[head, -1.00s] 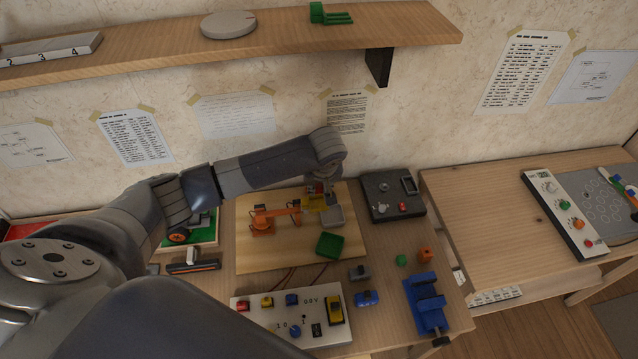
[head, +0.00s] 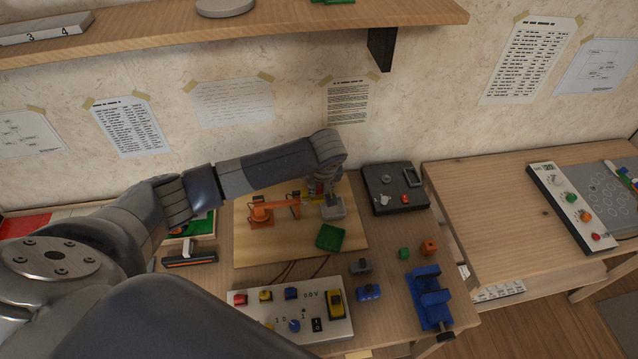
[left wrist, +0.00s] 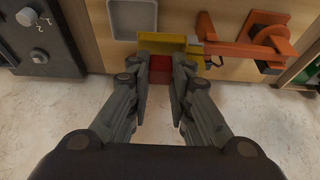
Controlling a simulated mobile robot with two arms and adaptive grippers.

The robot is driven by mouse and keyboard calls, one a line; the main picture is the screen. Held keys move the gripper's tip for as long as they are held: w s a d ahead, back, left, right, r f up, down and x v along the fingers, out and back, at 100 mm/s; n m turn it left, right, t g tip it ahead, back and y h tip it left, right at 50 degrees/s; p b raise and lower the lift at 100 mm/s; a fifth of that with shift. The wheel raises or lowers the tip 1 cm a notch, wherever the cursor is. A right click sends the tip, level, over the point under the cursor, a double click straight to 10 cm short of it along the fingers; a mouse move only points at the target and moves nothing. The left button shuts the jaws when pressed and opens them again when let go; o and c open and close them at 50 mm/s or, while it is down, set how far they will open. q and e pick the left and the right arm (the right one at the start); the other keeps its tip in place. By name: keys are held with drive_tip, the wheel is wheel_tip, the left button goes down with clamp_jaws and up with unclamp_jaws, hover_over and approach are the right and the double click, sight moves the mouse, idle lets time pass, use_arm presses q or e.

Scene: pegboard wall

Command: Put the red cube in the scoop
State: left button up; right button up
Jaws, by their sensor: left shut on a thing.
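The red cube (left wrist: 159,71) is between the fingers of my left gripper (left wrist: 160,68) in the left wrist view, and the gripper is shut on it. The yellow scoop (left wrist: 162,43) sits at the end of an orange toy arm (left wrist: 245,48). The cube is right at the scoop's near edge in that view; I cannot tell whether it is inside or just above it. In the head view my left gripper (head: 325,186) reaches down over the scoop and mostly hides the cube. My right gripper is not in view.
A grey open tray (head: 334,209) stands close beside the scoop on the wooden board (head: 285,252). A black panel (head: 393,192) stands to the right, a blue vise (head: 430,297) at the front right.

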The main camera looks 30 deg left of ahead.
sight(319, 188)
use_arm(q)
drive_tip(key=o, duration=1.1)
wheel_tip(319, 188, up, 7)
drive_tip(key=p, duration=0.8)
idle(0.7)
